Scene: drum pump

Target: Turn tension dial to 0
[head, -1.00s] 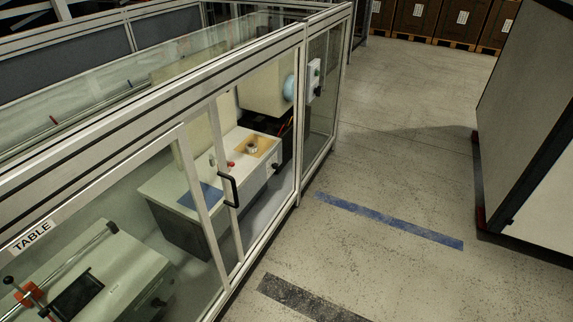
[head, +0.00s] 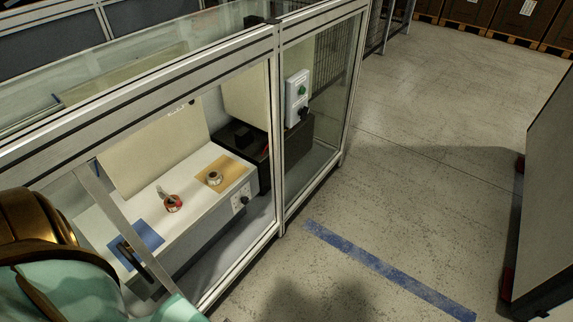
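Two black knobs show, and I cannot read which is the tension dial. One knob (head: 242,201) is on a small white plate on the front of the white bench (head: 187,187), inside the glazed enclosure. The other knob (head: 304,114) is at the lower edge of a white control box (head: 296,97) with a green button, near the corner post. Pointer positions and markings are too small to read. A bronze and teal part of my body fills the lower left. Neither gripper's fingers are in view.
A glazed panel with a metal frame (head: 275,150) stands between me and the bench. A black handle (head: 130,254) is at lower left. On the bench are a red-and-metal item (head: 172,203) and a ring-like part (head: 214,178). The floor right of the enclosure is clear; a large cabinet (head: 555,190) stands at right.

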